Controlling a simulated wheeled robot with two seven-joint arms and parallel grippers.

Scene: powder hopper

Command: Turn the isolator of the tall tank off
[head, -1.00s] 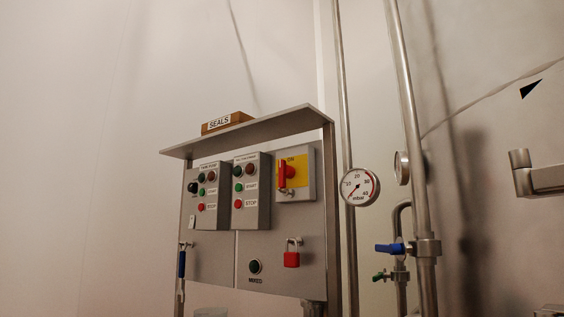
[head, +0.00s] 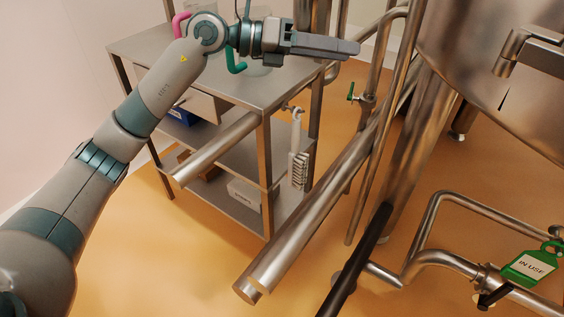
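The isolator is not in view now; a second ago the head view showed a red handle on a yellow plate marked ON, on a steel panel. A large steel vessel (head: 485,62) fills the upper right; I cannot tell whether it is the tall tank. My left arm comes in from the left, and its gripper (head: 335,47) points right above the back right part of a steel table. It is seen side-on, so its finger gap cannot be made out, and nothing shows held in it. My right gripper is not in view.
The steel table (head: 225,75) has lower shelves, and a white brush (head: 298,155) hangs at its side. Thick steel pipes (head: 310,205) slant across the middle. A green IN USE tag (head: 532,266) hangs on pipework at lower right. Orange floor (head: 190,270) is open at lower left.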

